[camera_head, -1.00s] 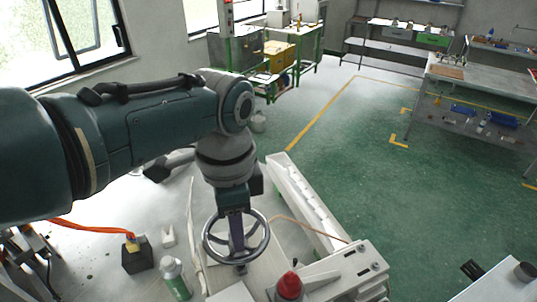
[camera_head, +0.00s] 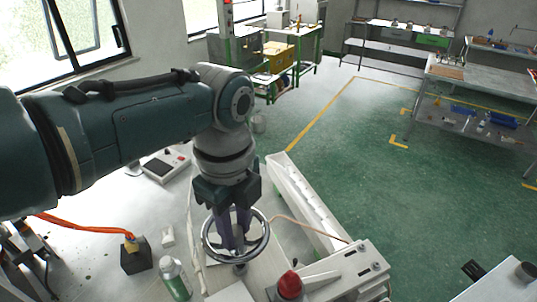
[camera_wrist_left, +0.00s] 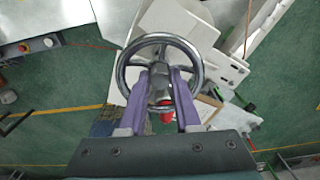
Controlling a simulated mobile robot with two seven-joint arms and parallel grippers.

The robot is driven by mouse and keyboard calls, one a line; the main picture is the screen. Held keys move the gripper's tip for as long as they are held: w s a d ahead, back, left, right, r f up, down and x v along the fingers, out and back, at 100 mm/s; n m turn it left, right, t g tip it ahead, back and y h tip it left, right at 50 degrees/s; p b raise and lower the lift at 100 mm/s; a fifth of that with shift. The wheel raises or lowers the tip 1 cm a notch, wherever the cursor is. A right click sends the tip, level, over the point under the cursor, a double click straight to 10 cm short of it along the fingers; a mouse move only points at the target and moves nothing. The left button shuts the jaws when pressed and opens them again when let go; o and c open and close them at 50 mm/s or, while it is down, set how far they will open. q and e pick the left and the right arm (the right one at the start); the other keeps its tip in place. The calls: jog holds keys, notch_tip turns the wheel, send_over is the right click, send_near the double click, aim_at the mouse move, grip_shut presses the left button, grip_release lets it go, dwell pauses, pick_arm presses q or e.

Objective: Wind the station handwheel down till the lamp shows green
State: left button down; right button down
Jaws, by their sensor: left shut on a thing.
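The chrome handwheel (camera_head: 208,243) lies roughly level on its short post in the head view. Its ring and hub also show in the wrist view (camera_wrist_left: 197,60). My left gripper (camera_head: 233,240) points down at the wheel from above. Its two purple fingers (camera_wrist_left: 160,92) reach inside the ring on both sides of the hub and are shut on the wheel. The exact contact is partly hidden. A red dome (camera_head: 290,285), apparently the lamp, stands just in front of the wheel; no green light shows on it. My right gripper is not in view.
The green floor beyond is clear.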

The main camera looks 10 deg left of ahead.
pick_arm(q)
jog(key=shift+m, duration=0.5)
jog(key=c, duration=0.6)
grip_release()
jog(key=shift+r, duration=0.55)
notch_tip(320, 180, up, 9)
jog(key=b, duration=0.1)
jog(key=shift+f, duration=0.1)
